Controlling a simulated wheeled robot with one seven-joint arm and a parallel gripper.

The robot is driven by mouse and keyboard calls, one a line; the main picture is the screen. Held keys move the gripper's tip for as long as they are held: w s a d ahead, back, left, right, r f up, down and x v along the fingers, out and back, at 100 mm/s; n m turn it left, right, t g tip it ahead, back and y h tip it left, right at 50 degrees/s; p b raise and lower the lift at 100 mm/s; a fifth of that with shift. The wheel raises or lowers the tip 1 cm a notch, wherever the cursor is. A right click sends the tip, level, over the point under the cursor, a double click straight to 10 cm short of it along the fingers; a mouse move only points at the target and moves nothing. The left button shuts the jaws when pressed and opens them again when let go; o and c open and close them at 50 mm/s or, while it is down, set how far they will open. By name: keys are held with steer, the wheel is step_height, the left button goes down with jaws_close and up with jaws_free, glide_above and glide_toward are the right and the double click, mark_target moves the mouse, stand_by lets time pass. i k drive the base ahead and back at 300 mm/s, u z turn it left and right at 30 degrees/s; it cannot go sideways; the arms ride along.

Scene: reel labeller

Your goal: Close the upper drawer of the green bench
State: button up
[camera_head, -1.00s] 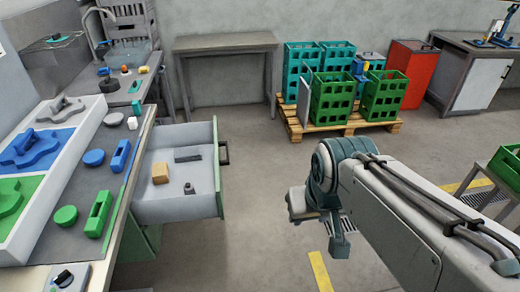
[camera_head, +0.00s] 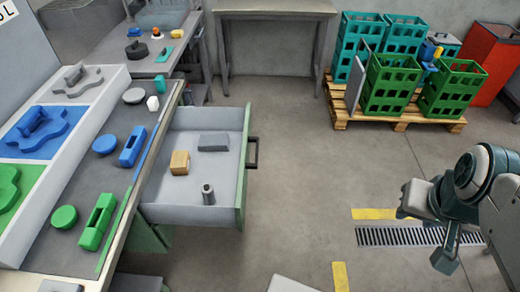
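The green bench (camera_head: 110,262) stands at the left, with a grey top and a green front. Its upper drawer (camera_head: 243,190) is pulled well out to the right, with a green front panel and a dark bar handle (camera_head: 253,153) on the outside. In the drawer lie a tan block (camera_head: 180,162), a dark grey block (camera_head: 213,142) and a small grey cylinder (camera_head: 208,194). My gripper (camera_head: 440,238) hangs over the floor at the right, well apart from the drawer. Its fingers show too poorly to tell whether it is open.
On the bench top are a tray (camera_head: 98,113) with grey, blue and green sections and several loose coloured parts. Green and teal crates (camera_head: 392,85) stand on a wooden pallet (camera_head: 398,125) at the back right. Floor between drawer and gripper is clear, with a drain grate (camera_head: 412,237).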

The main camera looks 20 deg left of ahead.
mark_target(167, 199)
steer(key=u, duration=0.4)
steer(key=i, duration=0.7)
steer(key=u, duration=0.95)
steer(key=i, duration=0.25)
steer(key=u, duration=0.35)
